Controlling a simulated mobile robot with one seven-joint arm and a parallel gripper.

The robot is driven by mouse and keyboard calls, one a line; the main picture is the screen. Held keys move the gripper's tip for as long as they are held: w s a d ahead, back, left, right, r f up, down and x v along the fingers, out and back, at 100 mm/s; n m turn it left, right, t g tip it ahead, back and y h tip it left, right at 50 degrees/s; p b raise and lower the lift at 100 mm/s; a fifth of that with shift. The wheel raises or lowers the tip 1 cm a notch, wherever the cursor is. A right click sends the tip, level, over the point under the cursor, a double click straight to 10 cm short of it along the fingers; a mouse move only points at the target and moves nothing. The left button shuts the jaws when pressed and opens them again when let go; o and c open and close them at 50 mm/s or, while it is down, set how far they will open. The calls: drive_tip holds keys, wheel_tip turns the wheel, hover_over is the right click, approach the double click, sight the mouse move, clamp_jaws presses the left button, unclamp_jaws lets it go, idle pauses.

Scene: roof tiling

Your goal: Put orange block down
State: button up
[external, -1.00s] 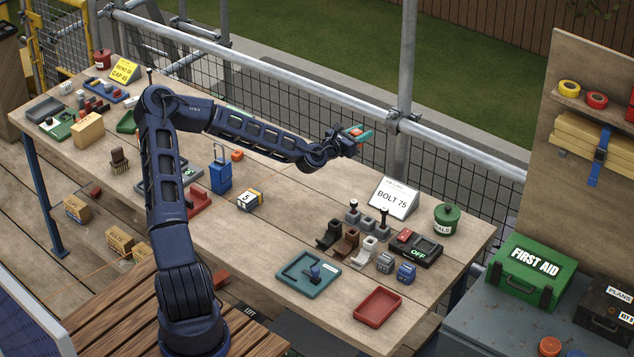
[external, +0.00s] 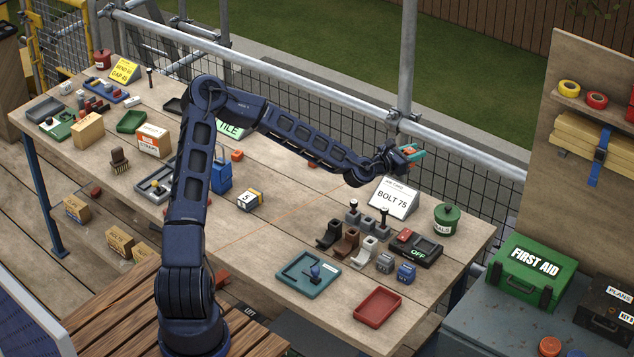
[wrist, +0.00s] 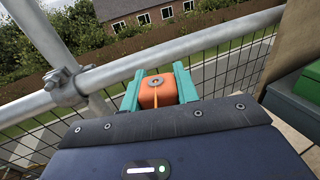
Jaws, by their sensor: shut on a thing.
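My gripper (external: 412,151) is shut on an orange block and holds it in the air near the scaffold rail, above the back edge of the bench and behind the BOLT 75 card (external: 394,198) in the external view. In the wrist view, the orange block (wrist: 158,93) sits between the two teal fingers, with a round grey washer-like mark on its top. The block is small and partly hidden by the fingers in the external view.
The wooden bench (external: 290,215) has a bare stretch in its middle. At its right end are a teal tray (external: 308,272), a red tray (external: 377,306), a green tin (external: 446,219), the OFF box (external: 421,250) and several small holders. A scaffold rail (external: 330,97) runs along the back.

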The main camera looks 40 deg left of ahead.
drive_tip(key=s+d+m+h, duration=0.1)
drive_tip(key=s+d+h, duration=0.1)
drive_tip(key=d, duration=1.3)
drive_tip(key=s+d+r+m+g+h, duration=0.1)
drive_tip(key=s+d+h, duration=0.1)
drive_tip(key=s+d, duration=0.8)
drive_tip(key=s+d+r+m+g+h, duration=0.15)
drive_tip(key=s+d, duration=0.25)
drive_tip(key=d, duration=1.3)
drive_tip(key=s+d+m+g+h, duration=0.1)
drive_tip(key=s+d+m+h, duration=0.1)
drive_tip(key=s+d, duration=0.8)
drive_tip(key=shift+y, duration=0.25)
drive_tip(key=w+d+f, duration=0.1)
drive_tip(key=f, duration=0.5)
drive_tip(key=w+d+f, duration=0.1)
drive_tip(key=f, duration=0.6)
drive_tip(key=d+f, duration=0.1)
drive_tip(key=f, duration=0.5)
drive_tip(key=shift+w+f, duration=0.2)
drive_tip(key=shift+w, duration=0.2)
drive_tip(key=shift+a+f, duration=0.1)
drive_tip(key=shift+f, duration=0.05)
drive_tip(key=o, duration=1)
drive_tip(key=shift+c, duration=0.2)
